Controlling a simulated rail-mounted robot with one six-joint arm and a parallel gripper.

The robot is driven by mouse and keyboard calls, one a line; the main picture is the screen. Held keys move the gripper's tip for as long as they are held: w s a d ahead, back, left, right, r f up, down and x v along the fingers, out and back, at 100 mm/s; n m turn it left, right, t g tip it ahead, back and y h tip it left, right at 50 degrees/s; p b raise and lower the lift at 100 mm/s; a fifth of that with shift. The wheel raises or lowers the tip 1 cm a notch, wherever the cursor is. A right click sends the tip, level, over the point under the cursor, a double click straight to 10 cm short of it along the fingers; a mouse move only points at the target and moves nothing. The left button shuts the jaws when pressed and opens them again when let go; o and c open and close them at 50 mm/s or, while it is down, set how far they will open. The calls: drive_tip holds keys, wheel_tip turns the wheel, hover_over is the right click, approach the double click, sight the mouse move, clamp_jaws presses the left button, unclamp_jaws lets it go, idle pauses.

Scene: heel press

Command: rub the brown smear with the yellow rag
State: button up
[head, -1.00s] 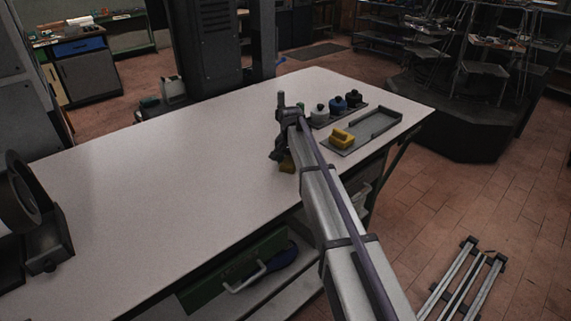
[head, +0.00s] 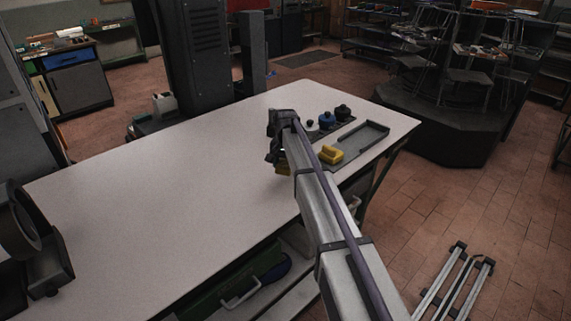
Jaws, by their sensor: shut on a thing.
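My gripper (head: 278,162) is over the right part of the white table (head: 150,190), left of the tray, and seen from behind. A second yellow thing (head: 331,155) lies at the tray's near left end. I see no brown smear on the visible tabletop; my arm hides part of it.
A grey tray (head: 372,133) lies at the table's right end. A dark machine (head: 17,230) stands at the left edge. The table's middle and left are clear.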

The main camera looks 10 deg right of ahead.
wheel_tip(320, 180, up, 3)
drive_tip(key=p, duration=0.3)
drive_tip(key=shift+r, duration=0.2)
drive_tip(key=shift+f, duration=0.15)
